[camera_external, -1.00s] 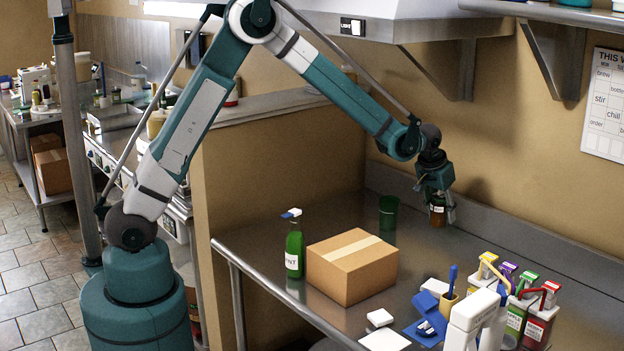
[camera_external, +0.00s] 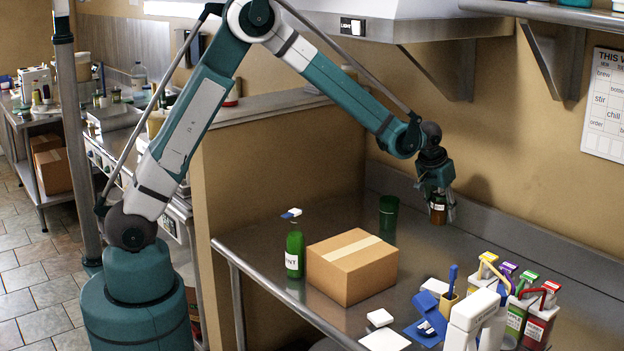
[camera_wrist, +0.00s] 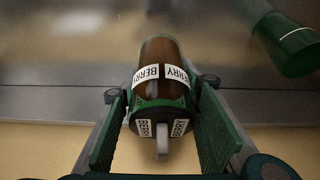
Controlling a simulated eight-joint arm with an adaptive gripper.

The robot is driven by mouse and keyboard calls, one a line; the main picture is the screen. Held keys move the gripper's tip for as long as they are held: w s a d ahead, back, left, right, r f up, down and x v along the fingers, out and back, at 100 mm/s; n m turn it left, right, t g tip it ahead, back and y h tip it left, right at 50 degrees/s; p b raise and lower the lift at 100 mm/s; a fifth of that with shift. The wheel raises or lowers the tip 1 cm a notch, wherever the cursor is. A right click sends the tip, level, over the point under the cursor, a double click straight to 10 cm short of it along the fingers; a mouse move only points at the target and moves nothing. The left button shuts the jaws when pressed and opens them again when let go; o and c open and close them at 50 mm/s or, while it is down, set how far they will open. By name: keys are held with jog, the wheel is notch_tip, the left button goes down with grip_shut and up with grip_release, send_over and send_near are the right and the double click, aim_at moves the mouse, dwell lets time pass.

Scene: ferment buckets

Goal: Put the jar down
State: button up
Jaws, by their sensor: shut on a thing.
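The jar (camera_external: 438,214) is small and brown, with a white label. In the wrist view the jar (camera_wrist: 160,60) shows the word BERRY on its label and on its dark lid. My gripper (camera_external: 438,200) is shut on the jar from above, near the back of the steel table (camera_external: 420,255). In the wrist view my gripper's green-padded fingers (camera_wrist: 158,120) lie on either side of the jar's lid end. The jar looks upright, at or very near the table surface. I cannot tell if its base touches.
A green cup (camera_external: 388,210) stands left of the jar. A cardboard box (camera_external: 350,268) and a green spray bottle (camera_external: 294,250) are nearer the front left. Several colored-top containers (camera_external: 520,300) stand at the front right. The table right of the jar is clear.

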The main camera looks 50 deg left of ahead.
aim_at(444, 194)
jog(key=r, duration=0.5)
jog(key=shift+a+r, duration=0.1)
jog(key=shift+a, duration=0.15)
jog(key=a+b, duration=0.1)
jog(key=a, duration=3.8)
jog(key=shift+a+f, duration=0.15)
jog(key=shift+f, duration=1.15)
jog(key=shift+a+f, duration=0.15)
jog(key=shift+f, duration=1.15)
jog(key=shift+f, duration=0.1)
jog(key=shift+f, duration=3.05)
jog(key=shift+f, duration=0.15)
jog(key=shift+f, duration=1.7)
